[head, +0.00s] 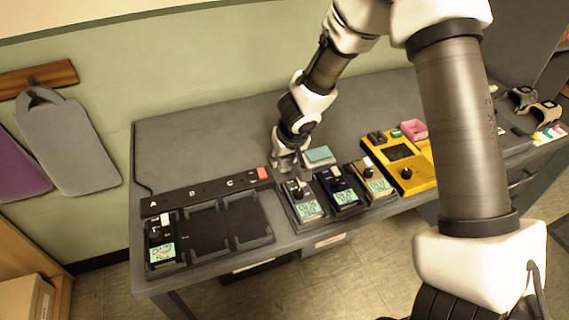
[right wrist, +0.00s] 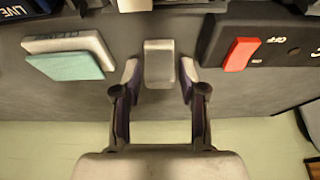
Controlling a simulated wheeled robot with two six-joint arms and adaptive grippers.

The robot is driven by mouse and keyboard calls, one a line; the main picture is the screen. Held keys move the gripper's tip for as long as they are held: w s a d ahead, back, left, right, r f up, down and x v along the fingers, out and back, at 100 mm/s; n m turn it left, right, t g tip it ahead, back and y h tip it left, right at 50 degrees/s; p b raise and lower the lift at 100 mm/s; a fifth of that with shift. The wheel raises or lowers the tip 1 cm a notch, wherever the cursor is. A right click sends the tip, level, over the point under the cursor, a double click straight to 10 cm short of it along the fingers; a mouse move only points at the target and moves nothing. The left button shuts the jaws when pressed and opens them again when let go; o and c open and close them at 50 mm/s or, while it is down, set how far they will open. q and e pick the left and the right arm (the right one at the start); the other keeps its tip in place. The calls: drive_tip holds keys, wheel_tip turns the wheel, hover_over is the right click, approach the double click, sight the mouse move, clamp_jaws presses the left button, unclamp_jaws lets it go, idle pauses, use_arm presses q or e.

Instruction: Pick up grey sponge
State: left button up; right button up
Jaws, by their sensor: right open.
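The grey sponge (right wrist: 159,60) is a small light grey block on the dark desk. In the right wrist view it lies between the two fingertips of my right gripper (right wrist: 159,72), with a narrow gap visible on each side. The right gripper is open and points down at the desk. In the head view the right gripper (head: 288,160) is over the desk between the red switch and the teal-topped block, and it hides the sponge there. My left gripper is in neither view.
Close by are a teal-and-white block (head: 318,156) and a black strip (head: 205,190) with a red switch (head: 263,173). In front are a black tray (head: 231,242), several handheld meters (head: 308,206) and a yellow device (head: 405,172). The desk behind is clear.

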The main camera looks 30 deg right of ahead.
drive_tip(key=shift+s+r, duration=0.1)
drive_tip(key=shift+r, duration=0.05)
drive_tip(key=shift+c, duration=1)
drive_tip(key=c, duration=0.5)
wheel_tip(320, 180, up, 10)
drive_tip(key=p, duration=0.5)
